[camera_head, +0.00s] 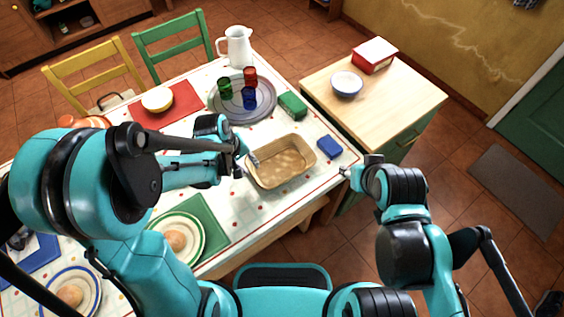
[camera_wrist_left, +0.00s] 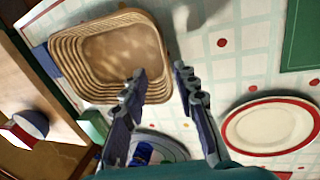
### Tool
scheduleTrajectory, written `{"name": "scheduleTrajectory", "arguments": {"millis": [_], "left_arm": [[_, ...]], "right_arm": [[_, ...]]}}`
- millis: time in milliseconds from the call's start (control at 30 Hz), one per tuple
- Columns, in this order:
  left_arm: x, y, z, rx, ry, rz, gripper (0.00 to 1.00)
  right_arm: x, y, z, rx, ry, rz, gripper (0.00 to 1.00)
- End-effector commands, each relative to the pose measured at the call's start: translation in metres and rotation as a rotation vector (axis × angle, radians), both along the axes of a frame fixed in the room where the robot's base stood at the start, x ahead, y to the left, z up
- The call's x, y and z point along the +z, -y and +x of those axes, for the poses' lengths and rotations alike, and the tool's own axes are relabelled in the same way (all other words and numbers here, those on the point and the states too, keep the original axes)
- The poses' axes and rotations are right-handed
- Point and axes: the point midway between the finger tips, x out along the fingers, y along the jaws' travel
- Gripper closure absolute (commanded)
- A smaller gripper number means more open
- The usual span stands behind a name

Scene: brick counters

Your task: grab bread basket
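The bread basket (camera_head: 281,163) is a shallow tan woven tray, standing empty near the right edge of the table. My left gripper (camera_head: 250,166) is at its left side. In the left wrist view my left gripper (camera_wrist_left: 162,72) has its fingers apart. One finger appears over the inside of the basket (camera_wrist_left: 105,60) and the other outside its rim; contact cannot be told. My right gripper (camera_head: 346,171) is off the basket's right side, near the table edge, and its finger opening is too small to make out.
A blue block (camera_head: 329,147) and a green block (camera_head: 292,105) lie close to the basket. A round grey tray (camera_head: 262,115) holds coloured cups. A plate (camera_head: 176,239) with bread sits at the front. A wooden counter (camera_head: 385,105) stands to the right.

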Motion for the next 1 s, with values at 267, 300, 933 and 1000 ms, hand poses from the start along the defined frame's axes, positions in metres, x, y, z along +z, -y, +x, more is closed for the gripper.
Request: {"name": "scheduleTrajectory", "arguments": {"millis": [267,300,933,1000], "left_arm": [[-0.03,0.006,0.003,0.006,-0.011,-0.005,0.71],[-0.033,0.007,0.004,0.006,-0.01,-0.005,0.71],[-0.081,0.013,0.006,0.007,-0.009,-0.004,0.76],[-0.081,0.013,0.006,0.007,-0.009,-0.004,0.95]], "right_arm": [[-0.012,0.0,0.0,0.0,0.0,0.0,0.6],[-0.014,0.0,0.0,0.0,0.0,0.0,0.6],[-0.038,0.0,0.0,0.0,0.0,0.0,0.6],[-0.038,0.0,0.0,0.0,0.0,0.0,0.6]]}}
